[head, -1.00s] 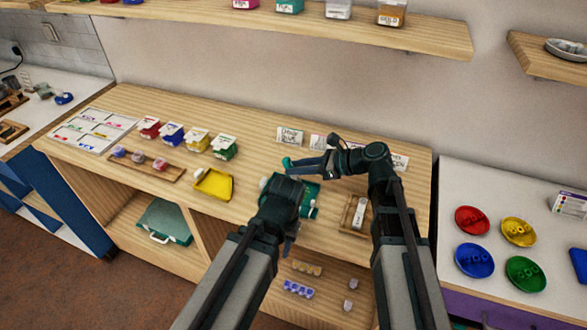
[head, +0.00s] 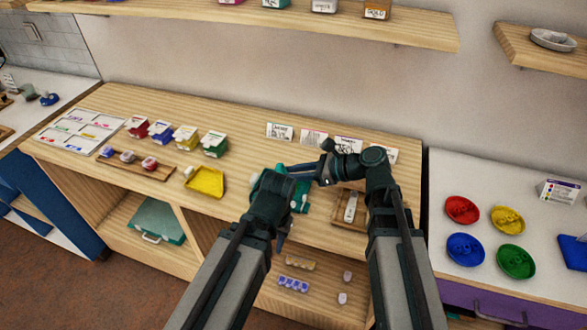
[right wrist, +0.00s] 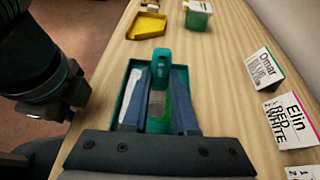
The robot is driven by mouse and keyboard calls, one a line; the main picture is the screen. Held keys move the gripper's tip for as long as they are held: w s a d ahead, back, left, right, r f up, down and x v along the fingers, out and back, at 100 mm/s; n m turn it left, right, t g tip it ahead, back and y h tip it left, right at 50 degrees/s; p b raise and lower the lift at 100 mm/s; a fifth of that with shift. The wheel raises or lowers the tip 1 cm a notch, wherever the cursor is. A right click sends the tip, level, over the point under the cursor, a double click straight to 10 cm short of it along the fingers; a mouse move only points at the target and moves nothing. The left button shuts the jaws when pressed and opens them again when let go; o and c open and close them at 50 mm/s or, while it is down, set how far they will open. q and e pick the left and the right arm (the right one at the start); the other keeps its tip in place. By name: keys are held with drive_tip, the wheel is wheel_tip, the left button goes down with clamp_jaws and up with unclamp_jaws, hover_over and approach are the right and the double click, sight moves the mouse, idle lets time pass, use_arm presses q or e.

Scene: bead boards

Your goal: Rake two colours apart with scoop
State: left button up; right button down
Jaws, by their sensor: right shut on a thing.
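The teal scoop (right wrist: 161,65) shows in the right wrist view, upright between my right gripper's fingers (right wrist: 161,92). In the head view my right gripper (head: 308,173) is shut on it, just above the teal tray (head: 304,204). Pale and green patches show inside the tray, but single beads cannot be made out. My left gripper (head: 281,240) is at the tray's near left side; its fingers are mostly hidden behind its own wrist. The left arm hides part of the tray.
A yellow tray (head: 206,182) lies to the left, with several coloured boxes (head: 160,130) behind it and a white sorting board (head: 82,132) farther left. Name cards (head: 312,138) stand along the back. A wooden tray (head: 340,212) lies to the right.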

drive_tip(key=shift+w+d, duration=0.3)
drive_tip(key=shift+w, duration=0.65)
drive_tip(key=shift+w+a, duration=0.3)
drive_tip(key=shift+a, duration=0.7)
drive_tip(key=shift+w+a, duration=0.25)
drive_tip(key=shift+a, duration=0.8)
drive_tip(key=shift+w+a, duration=0.3)
drive_tip(key=shift+a, duration=0.7)
drive_tip(key=shift+s+d, duration=0.35)
drive_tip(key=shift+d, duration=0.7)
drive_tip(key=shift+s+d, duration=0.35)
drive_tip(key=shift+d, duration=0.75)
drive_tip(key=shift+s+d, duration=0.35)
drive_tip(key=shift+d, duration=0.7)
drive_tip(key=shift+r+p, duration=2.45)
